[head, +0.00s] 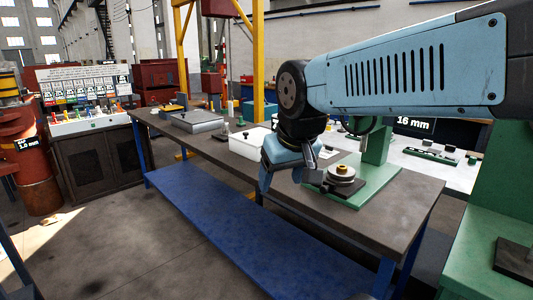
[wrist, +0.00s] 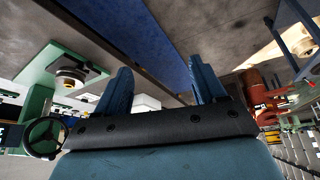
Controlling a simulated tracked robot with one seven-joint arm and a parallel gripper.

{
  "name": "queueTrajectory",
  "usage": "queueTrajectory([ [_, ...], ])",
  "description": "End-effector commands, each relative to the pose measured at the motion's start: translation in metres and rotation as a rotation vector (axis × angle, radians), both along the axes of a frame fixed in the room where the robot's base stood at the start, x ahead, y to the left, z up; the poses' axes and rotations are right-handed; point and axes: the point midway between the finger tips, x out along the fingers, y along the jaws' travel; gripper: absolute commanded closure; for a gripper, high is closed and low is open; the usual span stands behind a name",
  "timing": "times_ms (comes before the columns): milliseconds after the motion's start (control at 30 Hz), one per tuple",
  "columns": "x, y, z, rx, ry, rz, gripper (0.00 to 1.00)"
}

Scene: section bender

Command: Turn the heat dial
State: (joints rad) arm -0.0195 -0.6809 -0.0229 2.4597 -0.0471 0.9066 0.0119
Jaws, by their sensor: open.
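I cannot make out a heat dial in either view. My gripper (head: 266,183) hangs blue over the workbench's front edge in the head view, pointing down. In the wrist view its two blue fingers stand apart with nothing between them, so my gripper (wrist: 158,78) is open and empty. A green section bender (head: 372,190) with a round metal roller and brass centre (head: 342,172) stands on the bench to the right of my gripper. The roller also shows in the wrist view (wrist: 72,76). My arm hides part of the bench behind it.
A sample board (head: 85,92) stands on a cabinet at far left, by a red-brown drum (head: 37,165). Floor in front is clear.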

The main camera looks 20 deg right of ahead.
Motion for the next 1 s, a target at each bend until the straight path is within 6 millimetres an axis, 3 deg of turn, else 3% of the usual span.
queueTrajectory([
  [467, 0.122, -0.063, -0.01, -0.2, 0.197, 0.0, 0.3],
  [1000, 0.263, -0.132, -0.062, -0.551, 0.406, 0.013, 0.3],
])
